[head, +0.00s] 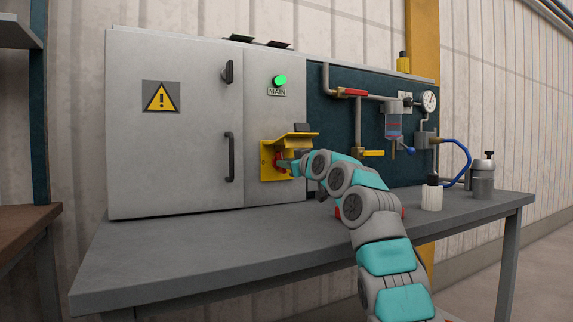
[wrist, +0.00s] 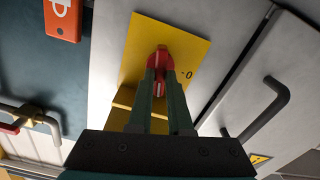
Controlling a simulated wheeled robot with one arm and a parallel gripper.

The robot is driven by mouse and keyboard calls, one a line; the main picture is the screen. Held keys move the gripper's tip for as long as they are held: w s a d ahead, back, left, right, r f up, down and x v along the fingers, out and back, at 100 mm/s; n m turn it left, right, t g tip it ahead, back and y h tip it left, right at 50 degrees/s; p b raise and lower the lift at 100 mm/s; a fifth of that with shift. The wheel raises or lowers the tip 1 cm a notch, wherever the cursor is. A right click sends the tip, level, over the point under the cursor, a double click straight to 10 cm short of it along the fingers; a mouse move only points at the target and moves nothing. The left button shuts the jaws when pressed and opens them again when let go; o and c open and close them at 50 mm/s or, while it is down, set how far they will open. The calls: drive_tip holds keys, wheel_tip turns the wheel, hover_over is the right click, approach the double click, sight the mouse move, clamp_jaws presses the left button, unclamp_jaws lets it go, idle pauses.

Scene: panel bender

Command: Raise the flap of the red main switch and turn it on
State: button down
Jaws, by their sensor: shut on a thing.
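The red main switch (wrist: 160,62) sits on a yellow plate (wrist: 186,42) with a "0" mark beside it. My gripper (wrist: 161,82) is shut on the red switch handle, with one finger on each side of it. In the head view my gripper (head: 287,164) reaches the switch from the right and hides most of it; a little red (head: 279,160) shows. The yellow flap (head: 287,139) is raised and stands out above the switch. Behind my gripper, part of it shows in the wrist view (wrist: 122,104).
A bright green lamp (head: 280,80) sits above the label MAIN (head: 277,92). The grey cabinet (head: 175,150) has dark handles (head: 230,157). Pipes, a gauge (head: 429,101) and small containers stand right. The bench front (head: 200,245) is clear. An orange-red padlock-marked item (wrist: 62,20) shows in the wrist view.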

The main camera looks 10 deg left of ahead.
drive_tip(key=c, duration=0.8)
unclamp_jaws()
drive_tip(key=shift+c, duration=0.2)
drive_tip(key=shift+f, duration=0.1)
drive_tip(key=b+v, duration=0.3)
drive_tip(key=v, duration=0.4)
drive_tip(key=shift+s+d, duration=0.25)
drive_tip(key=shift+s, duration=0.05)
